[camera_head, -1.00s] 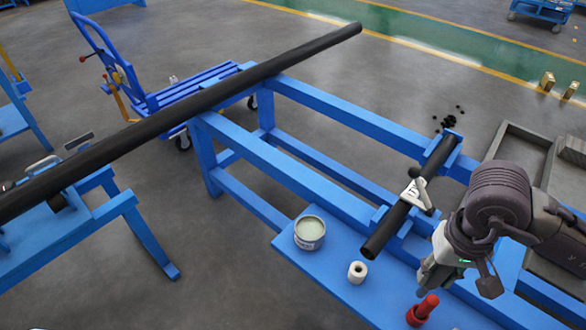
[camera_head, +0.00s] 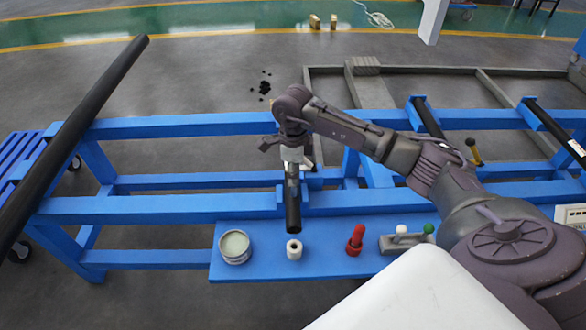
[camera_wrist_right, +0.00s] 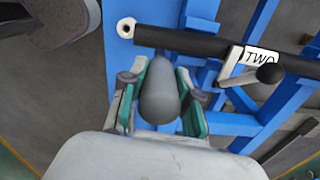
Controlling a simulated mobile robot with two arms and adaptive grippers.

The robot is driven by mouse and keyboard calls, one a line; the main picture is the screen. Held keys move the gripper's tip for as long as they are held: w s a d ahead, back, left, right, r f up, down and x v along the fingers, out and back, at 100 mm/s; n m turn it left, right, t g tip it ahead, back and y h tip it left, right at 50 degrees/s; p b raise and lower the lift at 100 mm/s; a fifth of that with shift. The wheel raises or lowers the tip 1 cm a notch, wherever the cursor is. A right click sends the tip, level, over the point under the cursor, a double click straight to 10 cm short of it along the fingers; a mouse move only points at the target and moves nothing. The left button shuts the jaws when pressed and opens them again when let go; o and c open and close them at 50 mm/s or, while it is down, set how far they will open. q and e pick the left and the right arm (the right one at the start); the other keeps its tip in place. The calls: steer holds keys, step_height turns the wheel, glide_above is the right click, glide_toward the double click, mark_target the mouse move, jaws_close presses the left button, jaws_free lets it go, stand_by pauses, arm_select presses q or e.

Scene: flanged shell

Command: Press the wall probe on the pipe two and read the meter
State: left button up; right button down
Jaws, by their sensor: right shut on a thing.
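Pipe two (camera_head: 293,205) is a short black pipe on a blue stand, its near end sticking out over the blue shelf. In the right wrist view the pipe (camera_wrist_right: 185,42) carries a white label reading TWO (camera_wrist_right: 262,58). My right gripper (camera_head: 291,158) is over the pipe and hides much of it in the head view. In the wrist view it is shut on a grey rounded piece (camera_wrist_right: 160,92), apparently the wall probe. The piece's tip is close to the pipe; I cannot tell whether they touch. A white panel (camera_head: 572,215) at the right edge may be the meter; no reading is legible.
A long black pipe (camera_head: 75,120) lies at left. More pipes lie at right.

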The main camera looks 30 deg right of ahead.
mark_target(293, 196)
steer(key=shift+f, duration=0.4)
steer(key=shift+f+b, duration=0.7)
arm_select(q)
steer(key=shift+w+a+f+b, duration=0.1)
steer(key=shift+a+f+b, duration=0.1)
steer(key=shift+f+b, duration=0.35)
steer(key=shift+a+f+b, duration=0.2)
steer(key=shift+f+b, duration=0.1)
steer(key=shift+f, duration=0.45)
steer(key=shift+w+a+f+b, duration=0.1)
steer(key=shift+a+f+b, duration=0.1)
steer(key=shift+f+b, duration=0.35)
arm_select(e)
steer(key=shift+f, duration=1.95)
arm_select(q)
steer(key=shift+s+f+b, duration=0.1)
steer(key=shift+f+b, duration=0.25)
steer(key=shift+f, duration=0.25)
arm_select(e)
steer(key=shift+f, duration=0.6)
steer(key=shift+r, duration=0.1)
steer(key=shift+r+p, duration=0.7)
steer(key=shift+r, duration=0.2)
arm_select(q)
steer(key=shift+r+p, duration=1.6)
steer(key=shift+r, duration=0.65)
arm_select(e)
steer(key=shift+r, duration=2.55)
